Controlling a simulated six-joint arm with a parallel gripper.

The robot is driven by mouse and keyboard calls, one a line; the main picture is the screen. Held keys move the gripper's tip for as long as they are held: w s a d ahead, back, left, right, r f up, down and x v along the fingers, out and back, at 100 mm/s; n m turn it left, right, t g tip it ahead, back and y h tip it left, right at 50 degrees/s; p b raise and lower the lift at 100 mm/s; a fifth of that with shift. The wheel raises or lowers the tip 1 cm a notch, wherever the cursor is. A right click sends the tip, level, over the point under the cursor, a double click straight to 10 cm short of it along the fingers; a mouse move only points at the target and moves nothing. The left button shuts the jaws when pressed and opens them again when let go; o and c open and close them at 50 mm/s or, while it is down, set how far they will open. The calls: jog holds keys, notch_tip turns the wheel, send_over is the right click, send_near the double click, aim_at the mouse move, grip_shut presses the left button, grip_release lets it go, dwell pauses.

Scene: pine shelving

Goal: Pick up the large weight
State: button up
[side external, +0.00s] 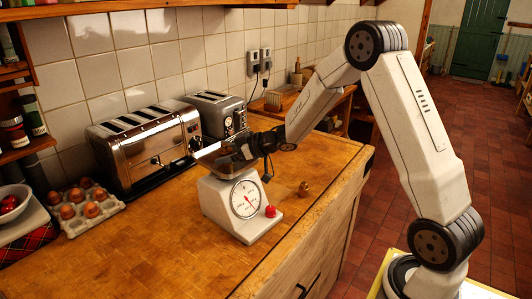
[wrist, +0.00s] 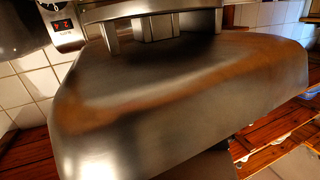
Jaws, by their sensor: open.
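A small brass-coloured weight (side external: 304,188) stands upright on the wooden counter, right of the white kitchen scale (side external: 222,205). It is the only weight I can make out, so I cannot compare sizes. The scale carries a shiny metal pan (side external: 215,152) on top. My gripper (side external: 262,145) is open, with its dark fingers at the right side of the pan, above and left of the weight. I cannot tell whether it touches the pan. In the wrist view a metal pan-like surface (wrist: 180,95) fills most of the picture, and no weight shows there.
A chrome toaster (side external: 150,145) and a smaller toaster (side external: 217,112) stand along the tiled wall. An egg tray (side external: 88,205) sits at the left. A red knob (side external: 270,211) is at the scale's front right. The counter's front is clear.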

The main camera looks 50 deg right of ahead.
jog(key=shift+w+a+f, duration=0.2)
jog(key=shift+w, duration=0.25)
jog(key=shift+c, duration=0.2)
